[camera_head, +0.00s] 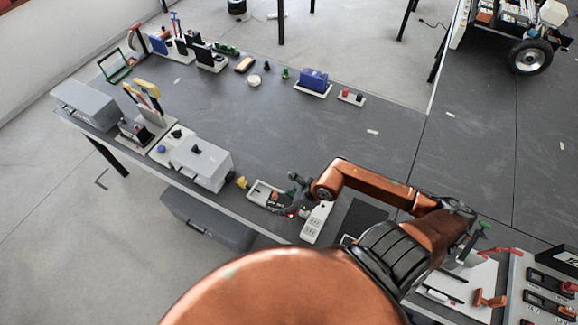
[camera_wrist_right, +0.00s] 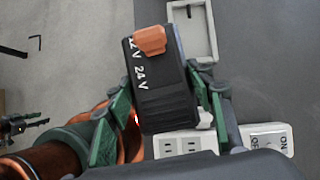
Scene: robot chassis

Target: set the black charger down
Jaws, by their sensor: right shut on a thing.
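The black charger (camera_wrist_right: 165,92) is a dark box with white "12 V 24 V" lettering and an orange clip (camera_wrist_right: 150,40) at one end. My right gripper (camera_head: 288,202) is shut on it, with green fingers on both sides in the right wrist view. In the head view the charger is small, dark and partly hidden by the gripper. A shallow pale tray (camera_head: 256,188) lies beside it; the tray's rim (camera_wrist_right: 210,30) shows just past the charger in the wrist view. Whether the charger touches anything below is unclear. My left gripper is not identifiable.
A white socket strip (camera_head: 316,222) with an ON switch (camera_wrist_right: 268,138) lies close beside the gripper. A grey box (camera_head: 200,165) and small yellow part (camera_head: 242,182) stand to the left. The middle of the dark table (camera_head: 330,130) is clear.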

